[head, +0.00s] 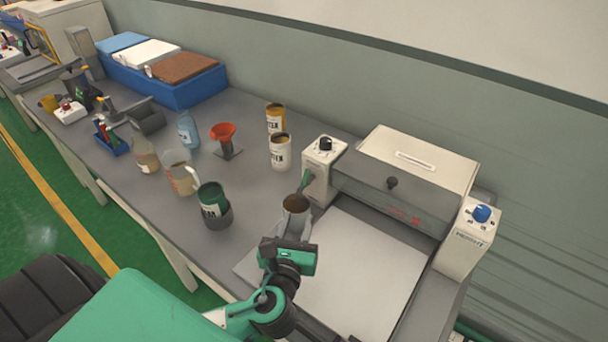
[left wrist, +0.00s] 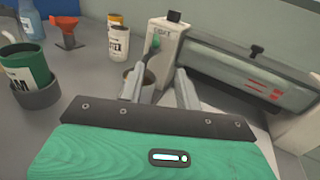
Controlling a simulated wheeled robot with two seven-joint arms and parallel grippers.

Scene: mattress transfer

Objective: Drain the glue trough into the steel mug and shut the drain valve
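The steel mug (head: 296,203) stands on the table at the left end of the grey glue machine, under its drain spout. Something brownish shows inside its mouth. The glue trough unit (head: 385,195) has a grey lid and a white end block. The drain valve has a green handle (head: 305,178), which also shows in the left wrist view (left wrist: 156,43). My left gripper (head: 294,230) points at the mug from the near side. Its fingers (left wrist: 160,88) are apart, with the mug (left wrist: 149,80) just beyond and partly hidden by the left finger. I cannot tell whether they touch. My right gripper is out of view.
A green can (head: 212,198) in a grey holder stands left of the mug, with a jug (head: 180,172) and bottles beyond. Two labelled cans (head: 280,150) and a red funnel (head: 223,132) stand behind. A white sheet (head: 355,270) lies in front of the machine.

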